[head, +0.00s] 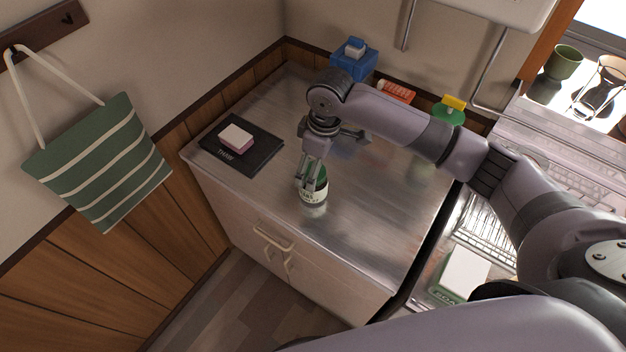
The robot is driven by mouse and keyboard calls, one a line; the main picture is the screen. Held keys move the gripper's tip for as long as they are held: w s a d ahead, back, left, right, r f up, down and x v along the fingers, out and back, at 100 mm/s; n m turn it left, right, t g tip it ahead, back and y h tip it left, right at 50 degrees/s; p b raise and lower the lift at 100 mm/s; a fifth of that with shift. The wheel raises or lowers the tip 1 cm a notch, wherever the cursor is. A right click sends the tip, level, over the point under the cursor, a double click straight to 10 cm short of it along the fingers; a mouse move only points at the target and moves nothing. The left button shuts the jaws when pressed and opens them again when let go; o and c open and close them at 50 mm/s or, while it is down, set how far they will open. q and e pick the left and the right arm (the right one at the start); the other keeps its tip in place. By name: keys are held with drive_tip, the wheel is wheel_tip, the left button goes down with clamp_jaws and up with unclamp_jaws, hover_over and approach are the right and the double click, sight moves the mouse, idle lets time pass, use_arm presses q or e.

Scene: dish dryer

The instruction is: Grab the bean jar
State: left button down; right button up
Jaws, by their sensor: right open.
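I cannot tell whether the fingers touch the jar. The gripper hides part of the jar's upper left. My left gripper is not in view.
A pink and white sponge (236,138) lies on a black mat (258,153) to the left. The sink and rack area (482,232) is to the right.

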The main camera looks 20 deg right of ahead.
wheel_tip(320, 180, down, 2)
drive_tip(key=shift+f, duration=0.1)
drive_tip(key=f, duration=0.1)
drive_tip(key=f+p, duration=0.1)
drive_tip(key=f, duration=0.2)
drive_tip(key=shift+w+a+f, duration=0.1)
drive_tip(key=shift+a+f, duration=0.05)
drive_tip(key=shift+a, duration=0.15)
drive_tip(key=shift+f, duration=0.3)
drive_tip(key=c, duration=0.7)
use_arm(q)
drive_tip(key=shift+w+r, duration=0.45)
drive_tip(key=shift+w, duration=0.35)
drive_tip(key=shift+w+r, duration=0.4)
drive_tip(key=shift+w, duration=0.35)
use_arm(e)
drive_tip(key=shift+w+r, duration=0.1)
drive_tip(key=c, duration=0.9)
